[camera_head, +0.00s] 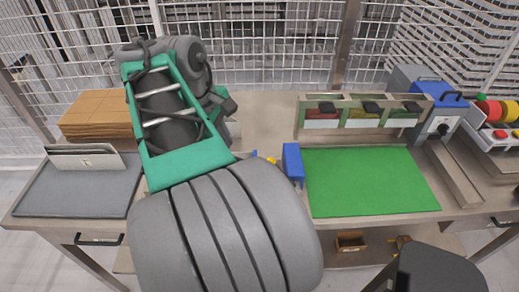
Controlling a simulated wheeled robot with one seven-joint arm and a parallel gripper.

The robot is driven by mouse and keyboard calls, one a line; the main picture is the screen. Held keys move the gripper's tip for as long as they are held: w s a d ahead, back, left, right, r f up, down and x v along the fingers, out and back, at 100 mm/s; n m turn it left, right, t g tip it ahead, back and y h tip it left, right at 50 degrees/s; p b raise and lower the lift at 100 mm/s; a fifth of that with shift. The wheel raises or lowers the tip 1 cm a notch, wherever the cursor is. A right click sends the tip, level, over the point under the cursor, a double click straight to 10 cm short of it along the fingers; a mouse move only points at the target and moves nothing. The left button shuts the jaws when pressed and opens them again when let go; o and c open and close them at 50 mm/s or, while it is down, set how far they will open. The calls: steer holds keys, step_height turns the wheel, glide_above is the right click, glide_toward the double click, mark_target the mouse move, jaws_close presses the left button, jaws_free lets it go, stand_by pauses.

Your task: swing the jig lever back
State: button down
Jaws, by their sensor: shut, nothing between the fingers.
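My arm fills the left middle of the head view, with large grey shells, a teal frame and a grey wrist with cables. My gripper's fingers cannot be made out; the arm hides the area under the wrist. A blue upright block (293,163) stands at the left edge of the green mat, just right of my arm. Small blue and yellow parts (264,158) peek out beside the arm, left of that block. They may belong to the jig, but I cannot tell. No lever can be clearly identified.
The green mat (370,182) is bare. Behind it stands a rack (360,113) of small bins. A blue and grey box (434,106) and a unit with coloured discs (499,115) are at right. A grey tray (75,193) and cardboard (98,112) lie at left. Wire fencing closes the back.

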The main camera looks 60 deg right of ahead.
steer(key=s, duration=0.1)
steer(key=s+d+r, duration=0.1)
steer(key=shift+s+d+r, duration=0.2)
steer(key=shift+s+d, duration=0.1)
steer(key=shift+s, duration=0.1)
steer(key=b+x, duration=0.5)
steer(key=x, duration=0.5)
steer(key=s, duration=0.1)
steer(key=s+r+p, duration=0.1)
steer(key=s+r, duration=0.1)
steer(key=s, duration=0.1)
steer(key=shift+a, duration=0.3)
steer(key=shift+s, duration=0.1)
